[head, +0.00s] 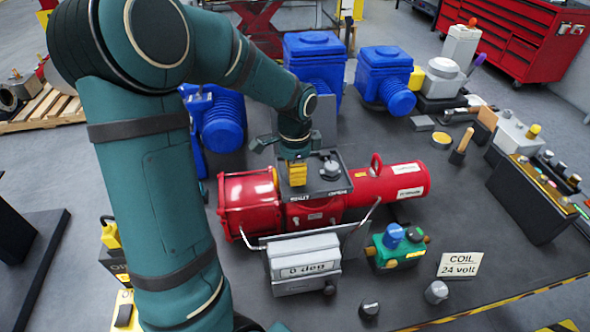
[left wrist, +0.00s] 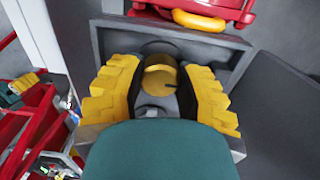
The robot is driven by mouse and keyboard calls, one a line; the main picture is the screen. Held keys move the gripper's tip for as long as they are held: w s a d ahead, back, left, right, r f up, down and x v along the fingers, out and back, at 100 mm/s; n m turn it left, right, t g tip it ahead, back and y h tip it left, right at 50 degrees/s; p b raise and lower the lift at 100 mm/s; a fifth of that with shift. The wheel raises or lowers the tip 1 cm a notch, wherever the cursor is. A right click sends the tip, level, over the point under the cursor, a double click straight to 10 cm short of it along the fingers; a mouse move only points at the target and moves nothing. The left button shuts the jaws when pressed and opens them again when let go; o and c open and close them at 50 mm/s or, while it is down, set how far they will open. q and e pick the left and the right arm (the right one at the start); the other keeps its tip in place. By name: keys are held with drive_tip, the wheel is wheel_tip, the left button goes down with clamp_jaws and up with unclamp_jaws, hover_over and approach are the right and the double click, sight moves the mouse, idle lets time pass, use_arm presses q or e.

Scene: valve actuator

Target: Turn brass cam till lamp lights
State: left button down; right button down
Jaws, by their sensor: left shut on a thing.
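The brass cam (left wrist: 158,80) is a short round brass piece with a dark mark on its face, seen between the fingers in the left wrist view. My left gripper (left wrist: 160,92) has its yellow stepped pads on both sides of the cam and is shut on it. In the head view my left gripper (head: 297,173) points down onto the dark top plate (head: 325,186) of the red actuator (head: 385,185), and hides the cam. The plate reads SHUT and OPEN. I see no clear glow.
A grey box reading 6 deg (head: 305,270) stands before the actuator. A green box with coloured knobs (head: 395,247) and a COIL 24 volt sign (head: 460,264) are at its right. Blue motors (head: 315,60) stand behind.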

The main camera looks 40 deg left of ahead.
use_arm(q)
drive_tip(key=c, duration=0.5)
unclamp_jaws()
drive_tip(key=shift+c, duration=0.2)
